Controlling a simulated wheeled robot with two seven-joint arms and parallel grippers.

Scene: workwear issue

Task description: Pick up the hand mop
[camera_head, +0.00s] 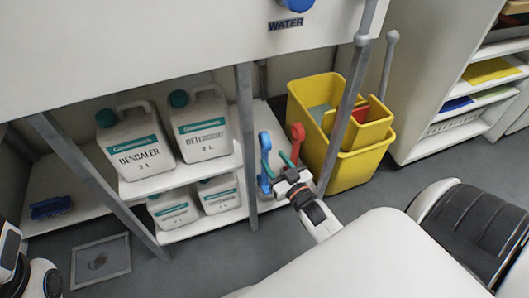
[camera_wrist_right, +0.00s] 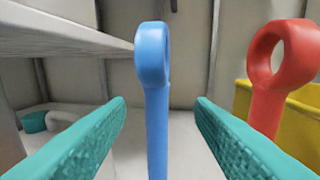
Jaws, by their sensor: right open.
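A blue handle with a ring at its top (camera_head: 265,143) stands upright on the lower shelf; it also shows in the wrist view (camera_wrist_right: 156,120). A similar red handle (camera_head: 297,133) stands to its right and also shows in the wrist view (camera_wrist_right: 268,100). Which of the two belongs to the hand mop I cannot tell; their lower ends are hidden. My right gripper (camera_head: 279,172) is open, its teal fingers on either side of the blue shaft in the wrist view (camera_wrist_right: 160,108), with gaps on both sides. My left gripper is not clearly in view.
A yellow mop bucket (camera_head: 355,165) stands right of the handles. White jugs labelled descaler (camera_head: 135,155) and detergent (camera_head: 203,130) stand on the shelf (camera_head: 160,184) at left. Grey posts (camera_head: 246,130) frame the shelving. A blue brush (camera_head: 51,207) lies far left.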

